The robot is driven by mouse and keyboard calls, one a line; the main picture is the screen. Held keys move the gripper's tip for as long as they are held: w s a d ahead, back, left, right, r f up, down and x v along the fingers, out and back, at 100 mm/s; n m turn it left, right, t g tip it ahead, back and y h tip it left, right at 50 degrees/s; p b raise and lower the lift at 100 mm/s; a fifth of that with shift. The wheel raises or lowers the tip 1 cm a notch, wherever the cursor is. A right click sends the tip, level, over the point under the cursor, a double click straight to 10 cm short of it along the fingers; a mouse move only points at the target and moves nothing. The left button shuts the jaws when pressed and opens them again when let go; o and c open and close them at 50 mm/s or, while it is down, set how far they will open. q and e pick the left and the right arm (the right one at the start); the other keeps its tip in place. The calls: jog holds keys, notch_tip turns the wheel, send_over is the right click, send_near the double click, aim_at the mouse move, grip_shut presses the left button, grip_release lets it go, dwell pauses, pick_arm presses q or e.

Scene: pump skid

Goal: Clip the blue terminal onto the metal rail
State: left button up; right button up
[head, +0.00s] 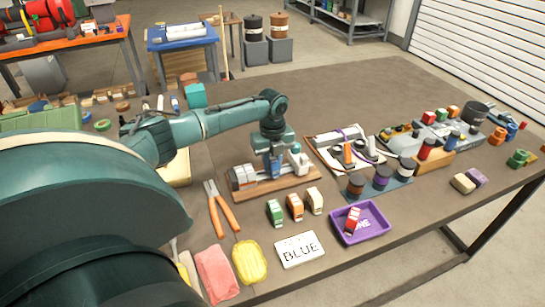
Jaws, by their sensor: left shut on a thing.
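My left gripper (274,172) comes down over the wooden board (283,191) in the middle of the table. It is shut on the blue terminal, which is mostly hidden between the fingers. The metal rail runs along the board and is largely covered by the gripper and blocks. Grey-white blocks (243,177) sit at its left end and a pale block (299,160) at its right. I cannot tell whether the blue terminal touches the rail. My right gripper is out of view.
Green (275,212), orange (295,206) and white (314,201) terminals stand in front of the board. A red terminal (352,221) lies in a purple tray (374,226). Pliers (220,207) lie left; spools (381,178) stand right.

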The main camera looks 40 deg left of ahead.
aim_at(274, 158)
pick_arm(q)
jog(key=shift+f, duration=0.55)
jog(key=shift+s+f, duration=0.1)
jog(key=shift+f, duration=0.1)
dwell(0.5)
jog(key=o, duration=0.9)
jog(key=shift+f, duration=0.15)
jog(key=shift+o, duration=0.8)
jog(key=shift+s, duration=0.1)
jog(key=shift+b, duration=0.3)
jog(key=shift+r, duration=0.2)
notch_tip(274, 158, up, 14)
jog(key=shift+w+d+f, duration=0.15)
jog(key=shift+w+f, duration=0.1)
jog(key=shift+w, duration=0.05)
